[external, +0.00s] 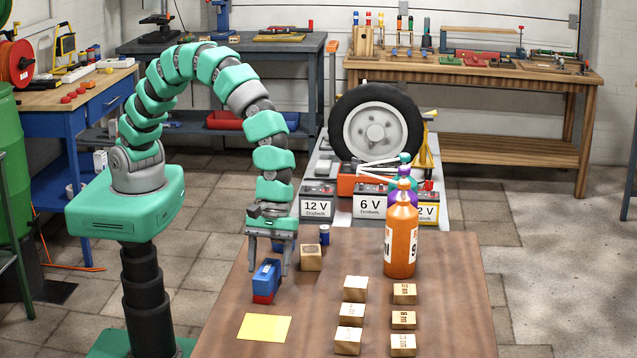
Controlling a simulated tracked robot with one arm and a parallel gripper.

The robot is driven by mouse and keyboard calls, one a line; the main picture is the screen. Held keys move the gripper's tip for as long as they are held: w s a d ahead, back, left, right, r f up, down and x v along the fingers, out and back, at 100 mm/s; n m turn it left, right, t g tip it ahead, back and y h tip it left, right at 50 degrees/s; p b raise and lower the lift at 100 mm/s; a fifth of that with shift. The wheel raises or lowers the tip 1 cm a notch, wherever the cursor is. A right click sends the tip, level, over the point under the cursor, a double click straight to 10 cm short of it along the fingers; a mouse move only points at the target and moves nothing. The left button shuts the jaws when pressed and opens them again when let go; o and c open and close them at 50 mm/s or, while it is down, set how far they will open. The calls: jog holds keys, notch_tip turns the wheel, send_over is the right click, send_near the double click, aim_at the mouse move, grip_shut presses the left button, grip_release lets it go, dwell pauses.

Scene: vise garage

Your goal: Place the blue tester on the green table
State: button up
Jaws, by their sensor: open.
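A blue block-like object (267,277), which may be the blue tester, sits at the left of the brown table (440,290) in front. A smaller red part (263,298) shows directly beneath it; I cannot tell whether they are one piece. My gripper (268,271) points down with its fingers apart, one on each side of the upper part of the blue object. I cannot tell whether the fingers touch it. No green tabletop shows clearly; only dark green frame parts (15,235) are cut off at the left edge.
A yellow sheet (264,327) lies in front of the blue object. A wooden block (311,257) stands close to its right, with a small blue can (324,234) behind. Several labelled wooden blocks and an orange bottle (400,240) stand farther right. Batteries and a wheel (376,132) are behind.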

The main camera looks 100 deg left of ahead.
aim_at(267, 268)
jog(key=x, duration=0.4)
jog(key=shift+s+f, duration=0.15)
jog(key=c, duration=1.3)
jog(key=shift+o, duration=0.2)
